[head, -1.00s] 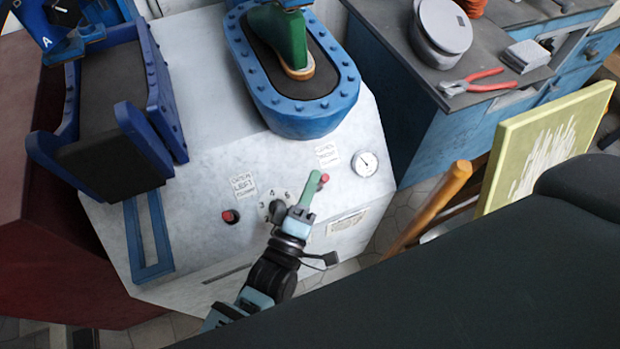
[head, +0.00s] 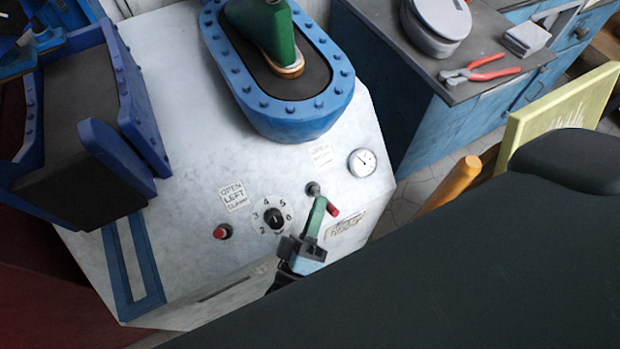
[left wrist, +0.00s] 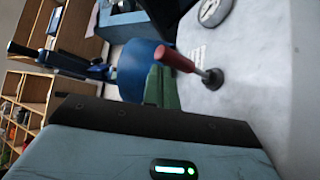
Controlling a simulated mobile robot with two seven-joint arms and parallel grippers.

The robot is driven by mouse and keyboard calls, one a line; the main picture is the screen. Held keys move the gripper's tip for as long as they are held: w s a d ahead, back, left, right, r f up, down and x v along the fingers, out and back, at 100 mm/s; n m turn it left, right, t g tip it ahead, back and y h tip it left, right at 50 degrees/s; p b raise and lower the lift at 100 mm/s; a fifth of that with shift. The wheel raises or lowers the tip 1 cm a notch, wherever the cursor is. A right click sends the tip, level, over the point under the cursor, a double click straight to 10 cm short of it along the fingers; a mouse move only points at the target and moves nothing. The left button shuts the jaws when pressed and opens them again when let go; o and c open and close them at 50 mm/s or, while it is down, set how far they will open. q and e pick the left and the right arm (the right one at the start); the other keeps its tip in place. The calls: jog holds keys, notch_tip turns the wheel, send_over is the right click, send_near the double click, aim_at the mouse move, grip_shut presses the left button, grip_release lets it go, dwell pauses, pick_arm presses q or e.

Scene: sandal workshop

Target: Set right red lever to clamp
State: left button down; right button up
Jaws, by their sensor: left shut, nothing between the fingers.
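The right red lever (head: 332,209) is on the pale machine panel, below the gauge. Its red handle points toward the lower right, away from its dark round base (head: 313,188). In the left wrist view the red handle (left wrist: 175,58) stands out from its base, close to the green fingers (left wrist: 162,88). My left gripper (head: 318,211) is shut and empty, its green fingers just left of the handle. I cannot tell whether they touch it. The label above the lever (head: 321,155) is too blurred to read fully. My right gripper is not in view.
The left red lever (head: 223,231) and a numbered black dial (head: 274,218) are left of my gripper. A gauge (head: 362,162) is at the right. A blue oval clamp (head: 290,123) surrounds a green shoe form (head: 262,35). An orange wooden post (head: 455,185) stands at the right.

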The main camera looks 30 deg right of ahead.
pick_arm(q)
jog(key=shift+s, duration=0.1)
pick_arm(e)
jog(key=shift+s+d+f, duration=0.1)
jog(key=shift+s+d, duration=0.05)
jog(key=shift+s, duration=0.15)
pick_arm(q)
jog(key=v, duration=0.7)
jog(key=shift+s+a, duration=0.25)
jog(key=shift+s, duration=0.05)
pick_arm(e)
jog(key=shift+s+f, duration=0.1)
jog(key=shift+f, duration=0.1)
pick_arm(q)
jog(key=shift+f, duration=0.1)
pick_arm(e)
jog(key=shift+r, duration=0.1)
